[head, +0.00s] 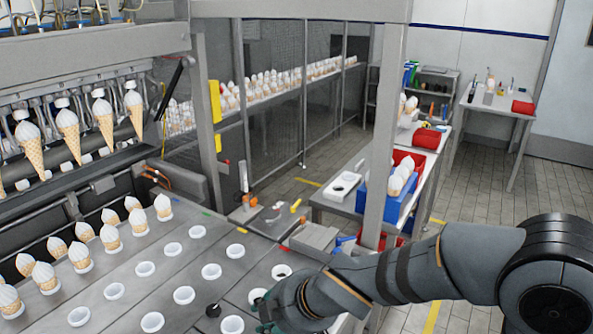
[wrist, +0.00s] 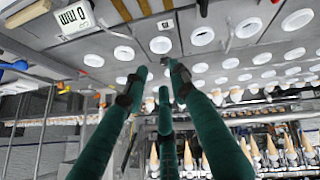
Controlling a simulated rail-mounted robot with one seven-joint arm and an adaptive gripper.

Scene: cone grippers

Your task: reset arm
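My arm reaches in from the right in the head view, over the front right part of the grey cone plate (head: 130,265). My gripper (head: 264,308) is mostly hidden there behind the arm; only a little green shows. In the wrist view my gripper (wrist: 158,72) has long green fingers with dark tips. The fingertips stand apart with a gap between them, and nothing is held. The wrist picture appears upside down. Several white cup holders (head: 184,294) near the gripper are empty; they also show in the wrist view (wrist: 203,36).
Filled cones (head: 82,257) stand in holders on the plate's left side. More cones (head: 67,135) hang from the machine's grippers above. A grey post (head: 385,130) rises behind my arm. A side table holds a blue bin (head: 399,206) with white-topped cones and a red bin (head: 408,158).

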